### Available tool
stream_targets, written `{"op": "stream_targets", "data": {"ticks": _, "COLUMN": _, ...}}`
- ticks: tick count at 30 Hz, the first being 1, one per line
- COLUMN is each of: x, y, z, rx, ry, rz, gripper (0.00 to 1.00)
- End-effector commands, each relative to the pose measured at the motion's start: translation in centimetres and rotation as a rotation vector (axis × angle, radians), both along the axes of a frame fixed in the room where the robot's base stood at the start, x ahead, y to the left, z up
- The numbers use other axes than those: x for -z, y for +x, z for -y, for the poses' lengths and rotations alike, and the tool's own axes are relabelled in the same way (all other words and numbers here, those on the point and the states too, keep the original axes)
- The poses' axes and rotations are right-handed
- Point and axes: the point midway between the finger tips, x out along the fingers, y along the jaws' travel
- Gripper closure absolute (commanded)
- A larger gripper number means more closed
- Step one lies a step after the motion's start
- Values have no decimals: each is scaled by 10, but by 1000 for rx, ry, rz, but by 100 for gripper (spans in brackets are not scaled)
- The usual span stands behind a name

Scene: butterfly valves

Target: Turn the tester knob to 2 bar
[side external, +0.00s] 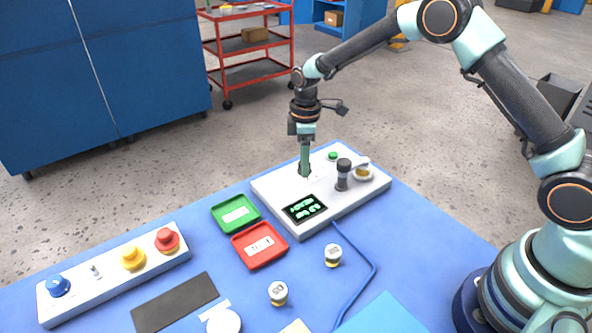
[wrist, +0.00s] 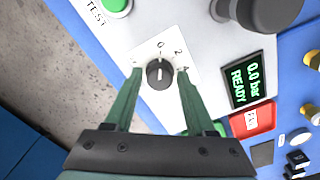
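The tester (side external: 340,213) is a pale grey box on the blue table in the side view. Its round black knob (wrist: 159,73) sits on a white dial plate (wrist: 165,50) marked 0, 2 and 4. The knob's white line points at about the 0. The tester display (wrist: 247,83) reads 0.0 bar READY, and it also shows in the side view (side external: 304,208). My gripper (side external: 304,173) points down over the tester. In the wrist view its green fingers (wrist: 159,71) stand open on either side of the knob, with visible gaps. The side view hides the knob behind the fingers.
A black-topped post (side external: 343,174) and a green TEST button (side external: 333,155) stand on the tester. A green tray (side external: 226,226) and a red tray (side external: 259,263) lie in front. Small valves (side external: 278,293) and a button panel (side external: 108,276) are on the table.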

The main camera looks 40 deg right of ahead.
Motion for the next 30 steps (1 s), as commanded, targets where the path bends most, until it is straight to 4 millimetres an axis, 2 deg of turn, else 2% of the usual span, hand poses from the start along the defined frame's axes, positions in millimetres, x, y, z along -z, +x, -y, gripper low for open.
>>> {"op": "stream_targets", "data": {"ticks": 1, "x": 0, "y": 0, "z": 0, "rx": 0, "ry": 0, "rz": 0, "gripper": 69}}
{"op": "stream_targets", "data": {"ticks": 3, "x": 0, "y": 0, "z": 0, "rx": 0, "ry": 0, "rz": 0, "gripper": 96}}
{"op": "stream_targets", "data": {"ticks": 4, "x": 0, "y": 0, "z": 0, "rx": 0, "ry": 0, "rz": 0, "gripper": 100}}
{"op": "stream_targets", "data": {"ticks": 17, "x": -1, "y": 0, "z": 0, "rx": 86, "ry": 0, "rz": 0, "gripper": 100}}
{"op": "stream_targets", "data": {"ticks": 30, "x": -1, "y": 1, "z": 0, "rx": 420, "ry": 0, "rz": 0, "gripper": 100}}
